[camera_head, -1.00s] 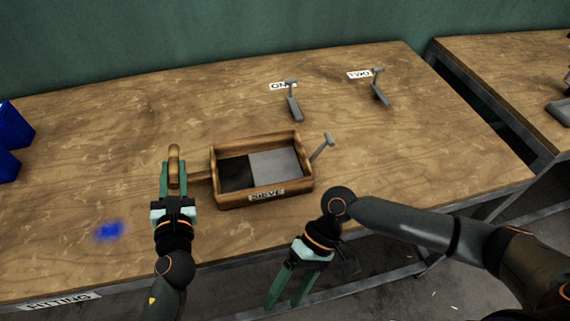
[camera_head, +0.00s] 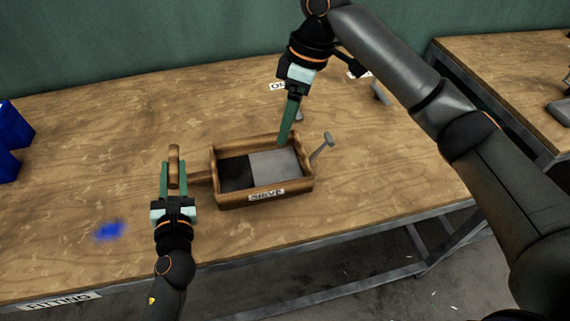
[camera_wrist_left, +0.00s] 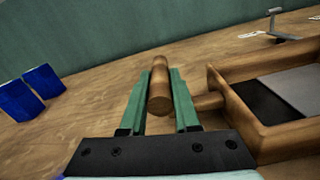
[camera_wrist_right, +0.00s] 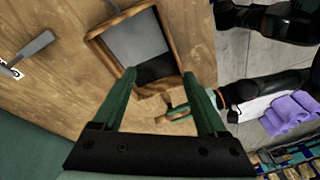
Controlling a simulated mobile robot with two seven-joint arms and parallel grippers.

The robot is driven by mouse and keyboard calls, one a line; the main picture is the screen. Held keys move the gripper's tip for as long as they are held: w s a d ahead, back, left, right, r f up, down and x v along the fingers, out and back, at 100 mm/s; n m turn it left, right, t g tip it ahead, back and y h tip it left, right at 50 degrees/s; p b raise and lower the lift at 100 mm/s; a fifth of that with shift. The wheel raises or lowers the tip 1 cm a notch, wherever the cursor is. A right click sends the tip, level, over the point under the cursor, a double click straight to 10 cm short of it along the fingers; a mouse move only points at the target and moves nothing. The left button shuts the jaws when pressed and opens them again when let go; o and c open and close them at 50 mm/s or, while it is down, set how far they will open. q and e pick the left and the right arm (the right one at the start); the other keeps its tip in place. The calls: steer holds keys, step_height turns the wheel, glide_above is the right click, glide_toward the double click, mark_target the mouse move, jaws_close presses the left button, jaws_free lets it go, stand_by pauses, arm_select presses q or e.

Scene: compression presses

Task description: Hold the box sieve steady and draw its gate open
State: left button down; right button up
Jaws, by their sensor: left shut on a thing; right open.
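The wooden box sieve (camera_head: 222,200) stands on the workbench, with a label on its front wall. Inside it, a grey gate plate (camera_head: 275,164) covers the right part and a dark area shows at the left. A grey gate handle (camera_head: 321,146) sticks out past the right wall. My left gripper (camera_head: 173,178) is shut on the sieve's wooden handle (camera_head: 174,158); the left wrist view shows this handle (camera_wrist_left: 160,88) between the fingers. My right gripper (camera_head: 286,138) is open and empty, pointing down above the sieve's back wall. In the right wrist view the sieve (camera_wrist_right: 172,40) lies beyond its fingers.
Behind the sieve are grey T-handled tools (camera_head: 380,94) by labels, one partly hidden by my right gripper. Blue blocks (camera_head: 14,125) stand at the far left. A blue patch (camera_head: 109,230) marks the bench (camera_head: 90,180). A second bench (camera_head: 500,65) is at the right.

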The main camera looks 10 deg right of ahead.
mark_target(329, 137)
steer(key=w+d+n+h, duration=0.35)
steer(key=d+n, duration=0.25)
steer(key=d, duration=0.5)
steer(key=shift+y, duration=0.35)
steer(key=shift+w+f, duration=0.2)
steer(key=shift+f, duration=2.85)
steer(key=shift+w+f, duration=0.2)
steer(key=shift+f, duration=2.85)
jaws_close()
